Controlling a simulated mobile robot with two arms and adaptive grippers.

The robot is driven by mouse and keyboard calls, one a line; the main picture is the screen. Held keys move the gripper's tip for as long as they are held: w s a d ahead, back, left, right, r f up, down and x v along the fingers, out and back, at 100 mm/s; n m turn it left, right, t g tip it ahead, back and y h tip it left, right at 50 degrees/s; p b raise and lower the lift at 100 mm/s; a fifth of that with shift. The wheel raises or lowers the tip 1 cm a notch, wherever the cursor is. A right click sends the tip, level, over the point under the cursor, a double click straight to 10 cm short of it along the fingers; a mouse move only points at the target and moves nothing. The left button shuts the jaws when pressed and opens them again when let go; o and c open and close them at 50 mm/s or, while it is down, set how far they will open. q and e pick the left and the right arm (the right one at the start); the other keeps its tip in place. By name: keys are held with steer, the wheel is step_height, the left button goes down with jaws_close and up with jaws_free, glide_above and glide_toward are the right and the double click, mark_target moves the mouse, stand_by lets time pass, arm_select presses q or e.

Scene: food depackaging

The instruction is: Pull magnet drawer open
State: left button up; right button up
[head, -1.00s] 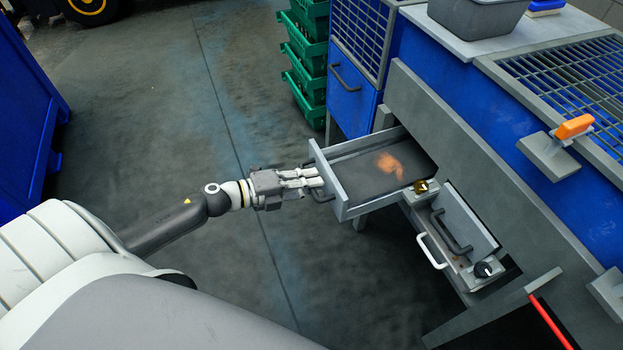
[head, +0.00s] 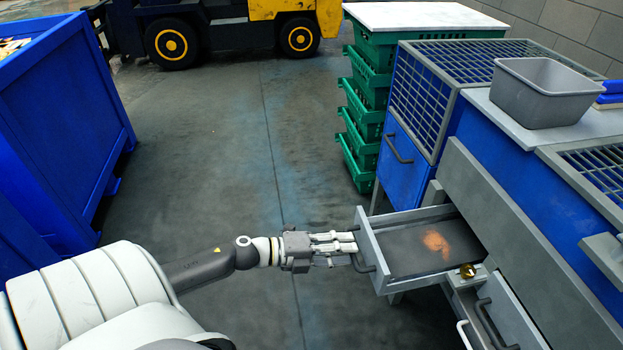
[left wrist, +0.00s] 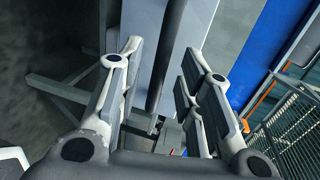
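The magnet drawer (head: 372,248) is a grey metal drawer that stands pulled out from the machine, with a dark bottom and an orange-brown patch (head: 436,243) on it. Its dark bar handle (head: 361,264) is on the front and also shows in the left wrist view (left wrist: 168,55). My left gripper (head: 353,243) is at this handle. In the left wrist view my left gripper (left wrist: 160,62) has its fingers spread on either side of the bar, with gaps visible between bar and fingers. My right gripper is not in view.
A brass knob (head: 467,271) and a second handled panel (head: 505,315) are beside the drawer. Green crates (head: 367,115) are stacked behind it. A grey bin (head: 545,92) stands on the machine. A blue container (head: 70,130) is at left, a forklift (head: 230,25) at the back. The floor between is clear.

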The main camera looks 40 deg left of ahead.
arm_select(q)
steer(key=v, duration=0.9)
steer(key=shift+s+a, duration=0.1)
steer(key=shift+a, duration=0.05)
stand_by(0.4)
